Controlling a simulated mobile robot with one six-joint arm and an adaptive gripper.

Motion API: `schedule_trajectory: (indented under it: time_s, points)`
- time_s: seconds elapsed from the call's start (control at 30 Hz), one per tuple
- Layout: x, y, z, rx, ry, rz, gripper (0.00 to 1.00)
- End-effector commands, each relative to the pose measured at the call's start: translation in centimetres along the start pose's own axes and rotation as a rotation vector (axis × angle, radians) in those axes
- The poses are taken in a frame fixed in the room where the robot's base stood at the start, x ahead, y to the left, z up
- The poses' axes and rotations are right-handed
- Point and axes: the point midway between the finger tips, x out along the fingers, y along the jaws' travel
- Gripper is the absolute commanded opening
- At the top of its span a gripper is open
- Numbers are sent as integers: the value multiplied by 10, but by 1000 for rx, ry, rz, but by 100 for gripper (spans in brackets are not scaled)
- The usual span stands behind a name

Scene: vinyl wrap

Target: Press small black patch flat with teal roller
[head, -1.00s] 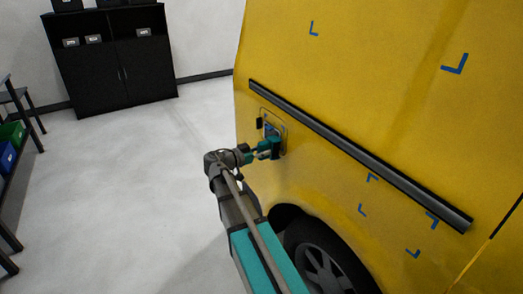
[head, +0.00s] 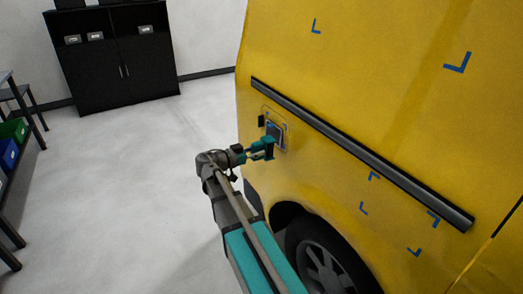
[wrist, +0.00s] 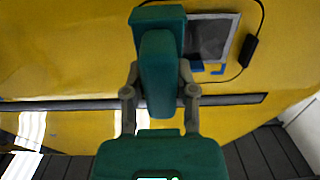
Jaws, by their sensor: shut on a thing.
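My gripper (wrist: 160,95) is shut on the teal roller (wrist: 158,72), whose wider teal head (wrist: 158,14) points away from me. In the head view my gripper (head: 254,154) holds the roller (head: 267,147) close to the side of the yellow van. The small dark patch (wrist: 209,39) sits on the van just right of the roller head in the wrist view, with a pale border and blue corner marks beside it. The roller overlaps its left edge there. In the head view the patch (head: 274,131) shows above the roller. I cannot tell whether they touch.
A black box on a thin cable (wrist: 249,50) hangs beside the patch. A long dark trim strip (head: 360,154) crosses the yellow van (head: 370,60), with more blue corner marks on the panel. The wheel (head: 322,262) is below.

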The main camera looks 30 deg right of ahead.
Motion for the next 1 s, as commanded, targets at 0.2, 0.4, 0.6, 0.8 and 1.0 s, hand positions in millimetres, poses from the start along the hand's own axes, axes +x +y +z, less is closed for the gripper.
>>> schedule_trajectory:
  time_s: [0.2, 0.4, 0.6, 0.8, 1.0]
  points:
    - [-16, 0, 0, 0, 1, 0, 0]
    - [-29, 1, 0, 0, 1, 1, 0]
    - [-36, 1, 0, 0, 1, 0, 0]
    - [-37, 1, 0, 0, 1, 1, 0]
    - [-36, 1, -1, 0, 1, 1, 0]
